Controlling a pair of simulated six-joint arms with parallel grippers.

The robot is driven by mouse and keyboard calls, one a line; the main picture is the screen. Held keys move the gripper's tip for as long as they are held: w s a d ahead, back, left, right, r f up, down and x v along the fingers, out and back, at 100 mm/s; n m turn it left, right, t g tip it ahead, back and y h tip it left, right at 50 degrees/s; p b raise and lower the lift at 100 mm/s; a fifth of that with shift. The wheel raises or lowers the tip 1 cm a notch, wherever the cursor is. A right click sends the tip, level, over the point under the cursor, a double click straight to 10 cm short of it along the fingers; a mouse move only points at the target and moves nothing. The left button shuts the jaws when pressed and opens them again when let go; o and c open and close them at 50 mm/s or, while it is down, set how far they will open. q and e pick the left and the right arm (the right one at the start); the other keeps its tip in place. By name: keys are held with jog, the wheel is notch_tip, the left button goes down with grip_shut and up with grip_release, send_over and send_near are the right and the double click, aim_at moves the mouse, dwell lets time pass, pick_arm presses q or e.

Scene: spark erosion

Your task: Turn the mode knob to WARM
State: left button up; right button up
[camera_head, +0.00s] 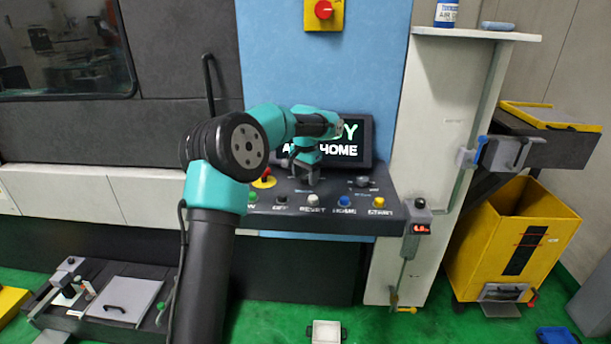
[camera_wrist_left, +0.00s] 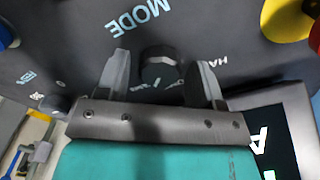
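The mode knob (camera_wrist_left: 158,66) is a dark round knob on the dark sloped control panel (camera_head: 333,190), below an upside-down MODE label (camera_wrist_left: 140,17) in the left wrist view. My left gripper (camera_wrist_left: 164,60) is open, with one finger on each side of the knob and a visible gap to it on both sides. In the head view the left gripper (camera_head: 309,176) points down at the panel and hides the mode knob. Pale marks show by the knob, but its setting and a WARM label cannot be read. My right gripper is not in view.
A red emergency button on a yellow ring (camera_head: 264,179) is left of the gripper. A display (camera_head: 352,141) stands behind it, close to the arm. Another dark knob (camera_head: 362,182) is to the right. Coloured push buttons, including a yellow one (camera_head: 379,202), line the panel's front.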

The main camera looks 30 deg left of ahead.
aim_at(306, 176)
pick_arm(q)
jog(key=shift+o, duration=0.5)
notch_tip(306, 176, up, 17)
jog(key=shift+r, duration=0.2)
dwell(0.4)
dwell(0.3)
